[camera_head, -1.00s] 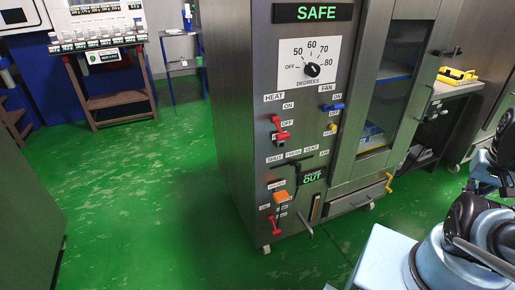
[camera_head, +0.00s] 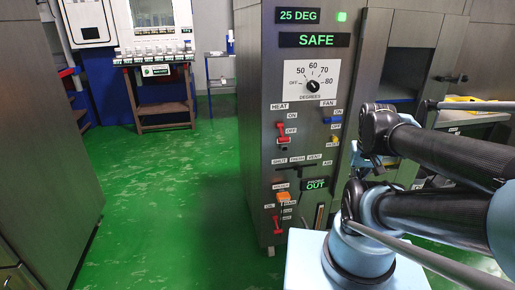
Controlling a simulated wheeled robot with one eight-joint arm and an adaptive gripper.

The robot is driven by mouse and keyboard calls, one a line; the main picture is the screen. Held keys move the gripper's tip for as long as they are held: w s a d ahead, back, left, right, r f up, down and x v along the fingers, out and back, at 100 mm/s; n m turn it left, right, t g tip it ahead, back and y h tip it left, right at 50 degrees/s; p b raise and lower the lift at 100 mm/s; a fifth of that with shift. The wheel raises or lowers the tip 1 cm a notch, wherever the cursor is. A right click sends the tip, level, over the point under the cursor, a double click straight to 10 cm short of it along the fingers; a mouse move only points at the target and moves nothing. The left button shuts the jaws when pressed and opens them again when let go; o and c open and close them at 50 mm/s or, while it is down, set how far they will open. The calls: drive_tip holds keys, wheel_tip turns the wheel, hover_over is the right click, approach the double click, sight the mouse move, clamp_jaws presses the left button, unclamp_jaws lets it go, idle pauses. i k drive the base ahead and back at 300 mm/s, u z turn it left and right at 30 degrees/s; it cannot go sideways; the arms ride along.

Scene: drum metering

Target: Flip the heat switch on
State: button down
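The heat switch (camera_head: 281,133) is a small red lever on the front panel of the grey metal cabinet (camera_head: 256,95), under the HEAT label. Its red part is beside the OFF label and below the ON label; its exact lever position is too small to tell. My arm (camera_head: 430,160) reaches in from the right, in front of the cabinet's right side. My gripper cannot be made out in this view, and nothing touches the heat switch.
A blue fan switch (camera_head: 333,119) sits to the right on the panel, below a temperature dial (camera_head: 313,86). Displays read 25 DEG, SAFE and OUT. An orange switch (camera_head: 283,196) and another red lever (camera_head: 275,224) are lower. Green floor (camera_head: 165,210) is clear at left.

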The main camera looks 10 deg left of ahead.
sight(280, 126)
drive_tip(key=u, duration=0.7)
drive_tip(key=k, duration=1.1)
drive_tip(key=u, duration=0.1)
drive_tip(key=i, duration=0.4)
drive_tip(key=u, duration=1)
